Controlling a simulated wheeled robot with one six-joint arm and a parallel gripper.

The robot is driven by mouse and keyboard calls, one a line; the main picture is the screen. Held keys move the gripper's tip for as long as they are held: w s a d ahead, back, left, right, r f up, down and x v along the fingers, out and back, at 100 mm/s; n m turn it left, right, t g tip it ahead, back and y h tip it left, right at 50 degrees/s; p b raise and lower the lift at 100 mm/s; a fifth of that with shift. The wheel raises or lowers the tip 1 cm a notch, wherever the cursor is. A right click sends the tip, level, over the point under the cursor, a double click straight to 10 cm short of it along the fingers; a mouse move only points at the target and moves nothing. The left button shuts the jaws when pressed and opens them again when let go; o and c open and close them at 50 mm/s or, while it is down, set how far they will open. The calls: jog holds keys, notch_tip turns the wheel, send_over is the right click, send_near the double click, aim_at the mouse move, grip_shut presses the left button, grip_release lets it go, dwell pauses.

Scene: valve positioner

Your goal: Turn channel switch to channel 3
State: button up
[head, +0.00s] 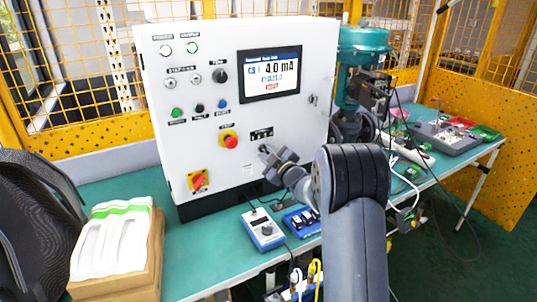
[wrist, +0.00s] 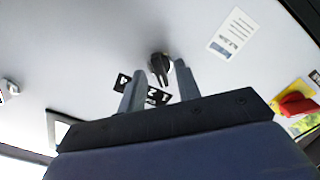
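The channel switch (wrist: 160,66) is a small black knob on the white cabinet face, seen in the wrist view. Its pointer is directed down in that picture, toward black label plates (wrist: 157,96) with white marks, partly hidden by my fingers. My gripper (wrist: 159,68) is open, with one finger on each side of the knob. I see no clear contact. In the head view my gripper (head: 266,150) is at the lower right of the control cabinet (head: 225,60), just below the black plates (head: 262,134), and hides the knob. The cabinet's display (head: 270,74) reads 4.0 mA.
A red emergency button (head: 229,139) and a red-on-yellow rotary switch (head: 198,180) are left of my gripper. Below, a blue handheld device (head: 262,229) stands on the green table (head: 185,240). A green-topped valve actuator (head: 362,45) stands behind the cabinet's right side.

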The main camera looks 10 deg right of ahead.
grip_shut()
dwell(0.5)
jog(key=m, duration=0.5)
jog(key=shift+m, duration=0.3)
jog(key=m+p, duration=0.1)
jog(key=m, duration=0.5)
jog(key=shift+p, duration=0.4)
grip_release()
dwell(0.3)
